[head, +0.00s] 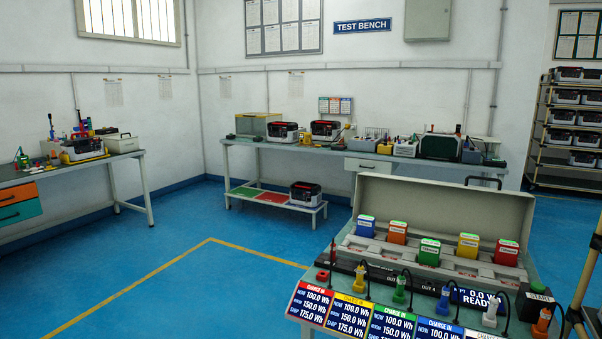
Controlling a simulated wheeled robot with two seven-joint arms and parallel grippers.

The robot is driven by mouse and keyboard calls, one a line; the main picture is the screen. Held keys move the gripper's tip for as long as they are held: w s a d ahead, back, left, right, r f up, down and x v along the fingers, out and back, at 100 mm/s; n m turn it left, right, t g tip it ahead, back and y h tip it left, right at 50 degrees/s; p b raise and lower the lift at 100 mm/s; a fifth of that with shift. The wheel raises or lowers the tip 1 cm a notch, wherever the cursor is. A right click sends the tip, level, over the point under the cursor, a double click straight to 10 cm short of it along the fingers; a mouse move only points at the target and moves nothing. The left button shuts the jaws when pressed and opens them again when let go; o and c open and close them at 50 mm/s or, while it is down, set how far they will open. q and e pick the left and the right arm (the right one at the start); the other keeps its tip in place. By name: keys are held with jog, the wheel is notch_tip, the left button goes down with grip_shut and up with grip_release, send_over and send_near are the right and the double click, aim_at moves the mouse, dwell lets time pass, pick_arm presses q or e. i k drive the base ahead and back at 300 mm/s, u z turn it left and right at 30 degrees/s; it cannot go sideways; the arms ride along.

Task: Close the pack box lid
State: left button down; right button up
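The pack box (352,243) stands on the near bench at the lower right. Its long grey lid (445,205) is open and stands up behind the box body. Several coloured packs sit in a row in the box: a blue pack (366,227), an orange pack (397,232), a green pack (429,252), a yellow pack (467,246) and a red pack (507,252). Each has a light green top. A dark handle (483,179) shows above the lid's back edge. Neither of my grippers is in view.
In front of the box are coloured charge displays (352,314), several upright plugs with cables (400,288) and a black START box (536,303). A test bench (240,143) lines the back wall. A rack (545,130) stands at right. The blue floor at left is clear.

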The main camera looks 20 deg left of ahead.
aim_at(431, 208)
jog(key=u, duration=1.55)
jog(key=i, duration=4)
jog(key=z, duration=3.4)
